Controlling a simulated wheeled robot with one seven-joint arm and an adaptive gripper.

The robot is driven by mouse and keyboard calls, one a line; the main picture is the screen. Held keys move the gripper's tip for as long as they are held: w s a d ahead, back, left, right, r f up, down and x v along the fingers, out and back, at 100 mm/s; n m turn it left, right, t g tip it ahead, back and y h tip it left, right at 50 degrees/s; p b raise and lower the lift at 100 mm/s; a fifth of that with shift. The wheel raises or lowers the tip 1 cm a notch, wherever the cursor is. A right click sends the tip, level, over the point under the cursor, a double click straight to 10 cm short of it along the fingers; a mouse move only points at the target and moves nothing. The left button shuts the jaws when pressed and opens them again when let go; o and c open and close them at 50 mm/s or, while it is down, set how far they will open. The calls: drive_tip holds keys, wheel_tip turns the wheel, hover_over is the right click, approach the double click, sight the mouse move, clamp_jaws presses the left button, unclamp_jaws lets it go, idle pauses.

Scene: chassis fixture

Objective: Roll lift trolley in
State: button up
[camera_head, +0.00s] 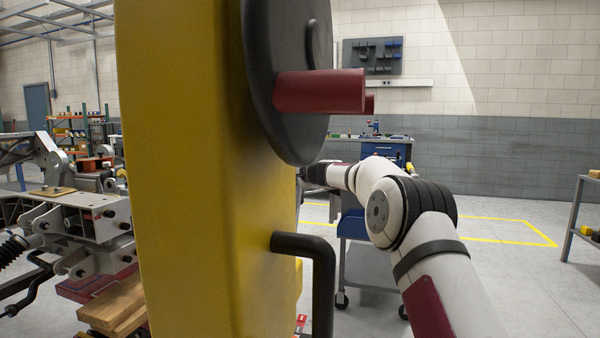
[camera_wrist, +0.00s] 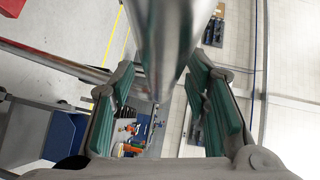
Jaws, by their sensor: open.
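A tall yellow column (camera_head: 190,200) stands very close in the head view, with a dark disc (camera_head: 285,60) bearing dark red pegs and a bent black handle (camera_head: 322,285). It looks like part of the lift trolley, but I cannot be sure. My white arm reaches forward on its right, and its end passes behind the column, hiding my gripper there. In the wrist view my gripper (camera_wrist: 163,98) is open, green pads apart. A shiny metal bar (camera_wrist: 163,45) runs between the fingers from the top; I cannot tell whether it touches them. The chassis (camera_head: 75,220) is at left.
A blue and grey wheeled cart (camera_head: 370,265) stands behind my arm, near a blue workbench (camera_head: 385,150). Wooden blocks (camera_head: 118,305) lie beneath the chassis. A metal rack (camera_head: 575,215) is at far right. Open floor with yellow lines (camera_head: 510,240) lies to the right.

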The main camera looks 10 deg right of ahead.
drive_tip(key=v, duration=1.1)
drive_tip(key=shift+s+d, duration=0.2)
drive_tip(key=shift+s, duration=0.15)
drive_tip(key=shift+r, duration=0.1)
